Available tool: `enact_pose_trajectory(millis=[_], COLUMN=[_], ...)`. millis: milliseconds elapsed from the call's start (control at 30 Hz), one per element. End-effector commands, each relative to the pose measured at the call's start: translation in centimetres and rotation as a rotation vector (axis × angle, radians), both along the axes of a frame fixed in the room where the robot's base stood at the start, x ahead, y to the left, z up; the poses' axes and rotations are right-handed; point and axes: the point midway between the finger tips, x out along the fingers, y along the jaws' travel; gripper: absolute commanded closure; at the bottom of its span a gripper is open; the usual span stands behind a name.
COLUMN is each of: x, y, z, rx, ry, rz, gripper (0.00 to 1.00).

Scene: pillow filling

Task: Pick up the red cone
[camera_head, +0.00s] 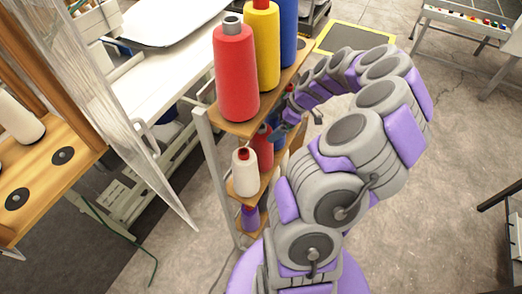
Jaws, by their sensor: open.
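A large red cone (236,75) stands upright at the near end of the top shelf, with a grey tip. A second red cone (263,148) shows partly on the shelf below, behind a white cone (245,172) with a red tip. My gripper (280,131) is open beside the rack, just below the top shelf's right edge and close to the lower red cone. Whether it touches anything there is hard to tell. My fingers are small and partly merge with the cones behind them.
A yellow cone (263,45) and a blue cone (288,35) stand behind the large red cone. A purple cone (250,218) sits on the bottom shelf. A clear panel (120,100) and a wooden rack (55,165) stand left. The floor (440,180) on the right is open.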

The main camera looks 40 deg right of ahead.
Motion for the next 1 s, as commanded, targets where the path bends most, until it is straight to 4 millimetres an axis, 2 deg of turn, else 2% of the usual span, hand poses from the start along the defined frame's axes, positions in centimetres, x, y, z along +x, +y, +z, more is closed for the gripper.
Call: enact_pose_trajectory(millis=[100, 367, 667, 900, 1000], x=[0.5, 1.0, 2.5, 2.6, 2.6], y=[0.4, 0.9, 2.5, 2.6, 2.6], z=[-1.2, -2.4, -5.8, -5.9, -5.9], rx=[0.000, 0.002, 0.001, 0.001, 0.000], ry=[0.000, 0.001, 0.001, -0.001, 0.000], rz=[0.000, 0.000, 0.002, 0.000, 0.000], gripper=[0.00, 0.00, 0.00, 0.00, 0.08])
